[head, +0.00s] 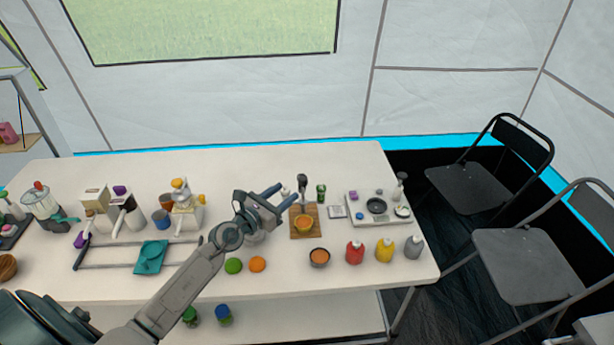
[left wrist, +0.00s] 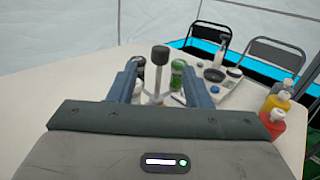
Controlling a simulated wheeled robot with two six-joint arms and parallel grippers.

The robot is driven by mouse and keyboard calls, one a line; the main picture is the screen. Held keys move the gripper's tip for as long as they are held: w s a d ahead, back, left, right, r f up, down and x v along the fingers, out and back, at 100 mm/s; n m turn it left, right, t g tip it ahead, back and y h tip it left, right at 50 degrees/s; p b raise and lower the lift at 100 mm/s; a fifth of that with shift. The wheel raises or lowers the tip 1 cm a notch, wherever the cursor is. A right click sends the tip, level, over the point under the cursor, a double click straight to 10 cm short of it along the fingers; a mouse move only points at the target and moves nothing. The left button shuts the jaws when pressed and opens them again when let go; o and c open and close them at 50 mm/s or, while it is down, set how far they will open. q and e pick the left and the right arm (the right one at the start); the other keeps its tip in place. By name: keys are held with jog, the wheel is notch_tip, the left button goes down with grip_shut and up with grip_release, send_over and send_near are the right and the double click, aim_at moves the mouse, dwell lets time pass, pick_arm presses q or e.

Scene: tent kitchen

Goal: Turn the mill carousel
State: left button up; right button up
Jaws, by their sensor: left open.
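The mill carousel shows in the head view as a post with a dark knob (head: 302,180), with a green mill (head: 320,192) to its right. In the left wrist view the post with its dark knob (left wrist: 159,56) stands upright, with the green mill (left wrist: 178,76) to its right and a dark-topped mill (left wrist: 140,66) to its left. My left gripper (head: 284,195) is open, just left of the carousel. In the left wrist view its fingers (left wrist: 161,68) frame the carousel, with nothing held. The carousel's base is mostly hidden. My right gripper is not in view.
A tray (head: 365,222) with small items stands to the right. Red (head: 355,252), yellow (head: 384,250) and grey bottles line the front right. The table's back strip is clear.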

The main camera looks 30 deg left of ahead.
aim_at(302, 186)
pick_arm(q)
jog(key=x, duration=1)
jog(key=shift+w, duration=0.15)
jog(key=shift+d, duration=0.15)
